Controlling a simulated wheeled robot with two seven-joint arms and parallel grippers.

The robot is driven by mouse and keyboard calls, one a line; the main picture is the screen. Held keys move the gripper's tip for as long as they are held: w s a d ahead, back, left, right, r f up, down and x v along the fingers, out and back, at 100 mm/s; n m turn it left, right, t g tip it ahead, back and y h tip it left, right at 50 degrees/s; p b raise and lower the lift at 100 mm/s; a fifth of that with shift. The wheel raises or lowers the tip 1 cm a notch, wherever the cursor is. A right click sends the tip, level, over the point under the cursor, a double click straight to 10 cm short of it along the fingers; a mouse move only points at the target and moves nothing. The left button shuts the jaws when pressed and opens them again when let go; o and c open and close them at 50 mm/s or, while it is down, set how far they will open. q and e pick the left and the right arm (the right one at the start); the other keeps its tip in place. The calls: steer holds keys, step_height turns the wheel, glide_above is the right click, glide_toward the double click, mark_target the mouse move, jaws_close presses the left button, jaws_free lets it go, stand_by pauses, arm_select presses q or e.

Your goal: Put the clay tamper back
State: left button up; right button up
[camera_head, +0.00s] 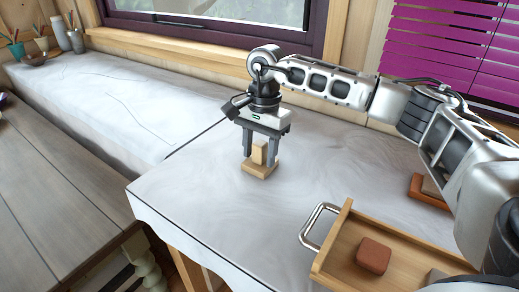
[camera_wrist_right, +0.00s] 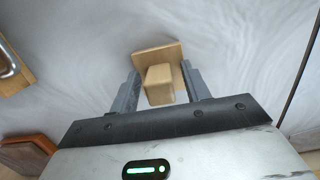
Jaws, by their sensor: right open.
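The clay tamper, a pale wooden block handle on a flat square wooden base (camera_head: 258,172), stands upright on the white marbled worktop. It also shows in the right wrist view (camera_wrist_right: 160,84). My right gripper (camera_head: 260,158) points down over it, with one finger on each side of the handle. In the right wrist view the gripper (camera_wrist_right: 160,76) is open, and gaps seem to show between the fingers and the handle. The tamper's base extends beyond the fingertips there. My left gripper is not in view.
A wooden drawer (camera_head: 345,225) with a metal handle (camera_head: 318,226) stands open at the lower right, holding a reddish-brown block (camera_head: 373,256). A reddish-brown wooden piece (camera_head: 429,201) lies behind it, partly hidden by my right arm. The worktop (camera_head: 190,185) left of the tamper is clear.

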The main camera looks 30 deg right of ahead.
step_height(320, 180, up, 12)
steer(key=d+b, duration=0.1)
steer(key=shift+w+d+r, duration=0.15)
steer(key=shift+w+d, duration=0.05)
steer(key=shift+w, duration=0.1)
stand_by(0.5)
